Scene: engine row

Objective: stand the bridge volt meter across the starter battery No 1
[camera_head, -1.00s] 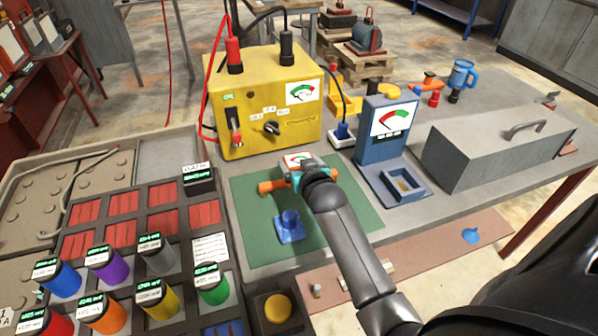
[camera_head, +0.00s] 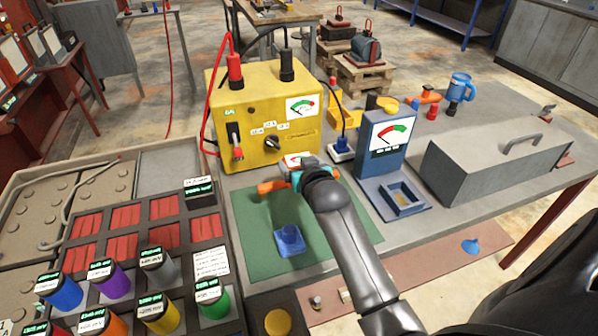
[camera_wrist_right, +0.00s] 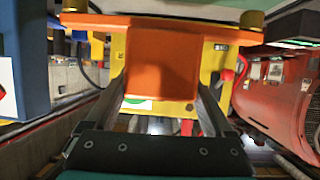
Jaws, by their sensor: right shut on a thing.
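My right gripper (camera_head: 308,174) is shut on an orange bar-shaped thing (camera_head: 272,187), which I take for the bridge volt meter. A small dial face shows just behind the gripper and seems to belong to it. In the right wrist view its orange block (camera_wrist_right: 163,70) sits between the fingers, under a wide orange bar with brass-coloured ends. The gripper hides much of it in the head view. It appears over the green mat (camera_head: 252,222), in front of the yellow charger box (camera_head: 262,115). I cannot tell which thing is starter battery No 1. My left gripper is not in view.
A blue holder (camera_head: 290,241) stands on the mat. A blue dial stand (camera_head: 384,150) and a grey lidded box (camera_head: 490,150) are to the right. Coloured cylinders and a rack (camera_head: 150,235) fill the left. Pallets (camera_head: 365,72) stand on the floor behind.

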